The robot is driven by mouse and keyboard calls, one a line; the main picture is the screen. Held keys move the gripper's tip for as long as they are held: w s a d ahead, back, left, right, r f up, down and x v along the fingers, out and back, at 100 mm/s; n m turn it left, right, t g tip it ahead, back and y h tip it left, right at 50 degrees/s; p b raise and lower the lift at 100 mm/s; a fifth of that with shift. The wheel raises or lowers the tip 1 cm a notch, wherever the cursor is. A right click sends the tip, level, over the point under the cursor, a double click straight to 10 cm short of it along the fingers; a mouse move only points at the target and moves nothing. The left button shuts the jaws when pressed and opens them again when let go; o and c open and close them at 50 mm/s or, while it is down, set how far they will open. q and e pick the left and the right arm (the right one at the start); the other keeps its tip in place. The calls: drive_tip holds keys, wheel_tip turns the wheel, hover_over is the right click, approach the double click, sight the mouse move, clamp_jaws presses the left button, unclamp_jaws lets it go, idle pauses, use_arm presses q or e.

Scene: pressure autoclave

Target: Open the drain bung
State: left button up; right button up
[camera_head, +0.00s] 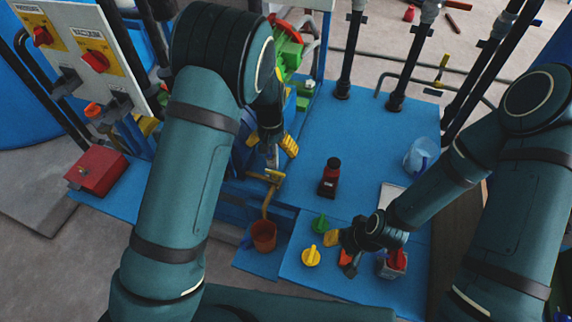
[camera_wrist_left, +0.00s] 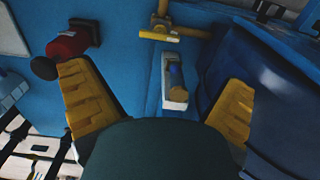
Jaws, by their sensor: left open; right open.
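My left gripper (camera_head: 270,146) is low at the blue rig, behind and above a brass tap (camera_head: 268,180). In the left wrist view, its yellow fingers (camera_wrist_left: 160,102) are wide apart and hold nothing. A small pale fitting with a brown and blue end (camera_wrist_left: 175,82) lies between and beyond them; it may be the drain bung, but I cannot tell for sure. The brass tap (camera_wrist_left: 160,32) shows above it. My right gripper (camera_head: 350,242) is over the front platform by the coloured knobs; its fingers are partly hidden and nothing held is visible.
An orange-brown cup (camera_head: 264,236) stands below the tap. Green (camera_head: 321,223) and yellow (camera_head: 311,256) knobs are beside my right gripper. A dark red bottle (camera_head: 329,177) and a clear beaker (camera_head: 421,155) stand on the blue deck. The control panel (camera_head: 82,52) is at left.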

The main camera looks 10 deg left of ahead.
sight(275, 172)
use_arm(q)
drive_tip(key=f+b, duration=0.1)
drive_tip(key=f, duration=0.3)
drive_tip(key=f+b, duration=0.1)
drive_tip(key=f, duration=0.4)
drive_tip(key=w+f+b, duration=0.1)
drive_tip(key=f, duration=0.3)
drive_tip(key=shift+w+f, duration=0.1)
drive_tip(key=shift+f, duration=0.15)
use_arm(e)
drive_tip(key=f, duration=0.1)
drive_tip(key=w+f, duration=0.1)
drive_tip(key=f, duration=0.1)
drive_tip(key=shift+w, duration=0.25)
use_arm(q)
drive_tip(key=c, duration=1.1)
